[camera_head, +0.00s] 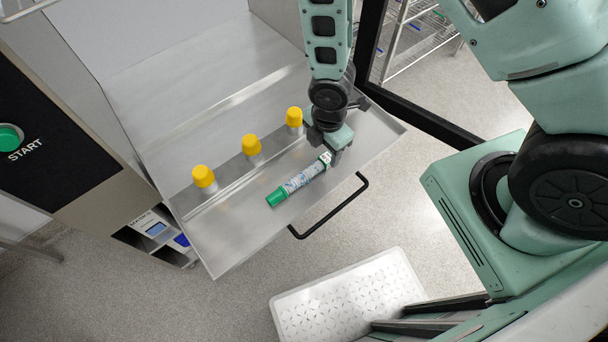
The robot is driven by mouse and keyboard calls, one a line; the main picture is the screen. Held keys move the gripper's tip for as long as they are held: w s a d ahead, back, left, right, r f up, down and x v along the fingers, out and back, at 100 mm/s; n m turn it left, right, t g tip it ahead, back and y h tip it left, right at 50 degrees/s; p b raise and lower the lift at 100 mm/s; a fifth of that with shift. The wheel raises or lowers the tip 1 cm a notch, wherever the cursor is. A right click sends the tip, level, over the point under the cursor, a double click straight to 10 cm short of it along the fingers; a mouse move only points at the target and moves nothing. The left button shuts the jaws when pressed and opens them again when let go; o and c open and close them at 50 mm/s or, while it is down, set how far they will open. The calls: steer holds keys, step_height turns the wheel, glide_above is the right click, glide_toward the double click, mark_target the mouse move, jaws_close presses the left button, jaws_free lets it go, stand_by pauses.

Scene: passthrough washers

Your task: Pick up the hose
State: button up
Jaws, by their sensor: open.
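The gripper partly covers that end. I cannot tell whether the fingers touch the tube or stand around it.
Three yellow-capped fittings (204,177) stand in a row along the tray, left of the tube. A black handle (329,209) is on the tray's front edge. A green START button (10,137) is at left. A white perforated platform (345,300) lies below.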

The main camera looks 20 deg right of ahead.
mark_target(324, 159)
steer(key=shift+d+f+p, duration=0.1)
steer(key=shift+f+p, duration=0.2)
steer(key=shift+f, duration=2.35)
steer(key=c, duration=1.1)
